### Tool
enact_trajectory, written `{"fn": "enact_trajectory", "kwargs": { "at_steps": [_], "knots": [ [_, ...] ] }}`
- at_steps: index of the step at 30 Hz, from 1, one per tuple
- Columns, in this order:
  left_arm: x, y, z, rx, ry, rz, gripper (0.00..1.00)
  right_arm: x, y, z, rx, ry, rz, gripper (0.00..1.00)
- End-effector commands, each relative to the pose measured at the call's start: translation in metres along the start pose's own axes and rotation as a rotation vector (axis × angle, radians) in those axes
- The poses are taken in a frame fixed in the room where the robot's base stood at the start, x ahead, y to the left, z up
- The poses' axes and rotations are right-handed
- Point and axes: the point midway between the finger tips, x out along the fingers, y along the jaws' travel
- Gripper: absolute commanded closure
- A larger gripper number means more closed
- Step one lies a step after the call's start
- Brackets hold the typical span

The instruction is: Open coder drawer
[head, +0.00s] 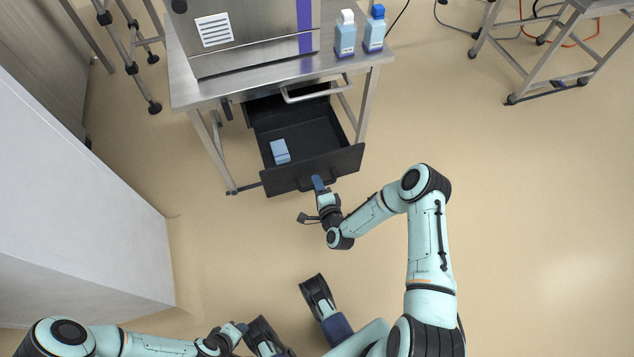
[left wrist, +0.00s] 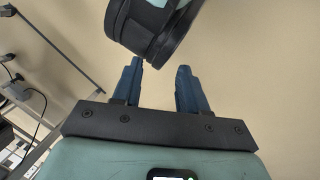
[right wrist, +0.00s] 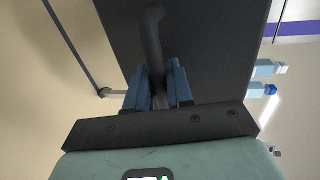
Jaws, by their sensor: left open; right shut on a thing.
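The coder drawer (head: 312,170) is a black drawer under the steel table, and it stands pulled well out toward me. A blue-and-white box (head: 280,151) lies inside it, toward the left. My right gripper (head: 317,183) is at the drawer's front and shut on the dark drawer handle (right wrist: 153,40), which runs between its fingers in the right wrist view (right wrist: 163,85). My left gripper (left wrist: 158,75) is open and empty, low at the left near my base and far from the drawer. It shows small in the head view (head: 241,328).
The steel table (head: 215,92) carries a machine (head: 245,35) and two bottles, one white-capped (head: 345,38) and one blue-capped (head: 374,32). A large white cabinet (head: 70,190) stands at the left.

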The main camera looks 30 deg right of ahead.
Motion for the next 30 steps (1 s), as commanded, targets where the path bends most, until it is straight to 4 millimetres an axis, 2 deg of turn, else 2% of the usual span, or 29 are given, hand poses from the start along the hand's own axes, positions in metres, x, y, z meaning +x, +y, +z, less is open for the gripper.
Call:
{"fn": "enact_trajectory", "kwargs": {
  "at_steps": [7,8,9,20,23,30],
  "knots": [
    [0.0,0.0,0.0,0.0,0.0,0.0,0.57,0.0,-0.001,-0.001,-0.001,0.003,-0.003,1.0],
    [0.0,0.0,0.0,0.0,0.0,0.0,0.57,0.0,-0.001,-0.001,-0.001,0.003,-0.003,0.69],
    [0.0,0.0,0.0,0.0,0.0,0.0,0.57,0.0,-0.001,-0.001,-0.001,0.002,-0.002,0.61],
    [-0.002,0.0,0.001,0.0,-0.002,0.0,0.57,-0.004,0.0,0.0,0.0,0.001,0.001,0.61],
    [-0.005,0.002,0.005,0.001,-0.015,0.001,0.57,-0.016,0.0,-0.001,0.0,0.001,0.003,0.61],
    [-0.019,0.006,0.024,0.006,-0.068,0.004,0.57,-0.069,-0.001,-0.001,0.001,0.0,0.004,0.61]
  ]
}}
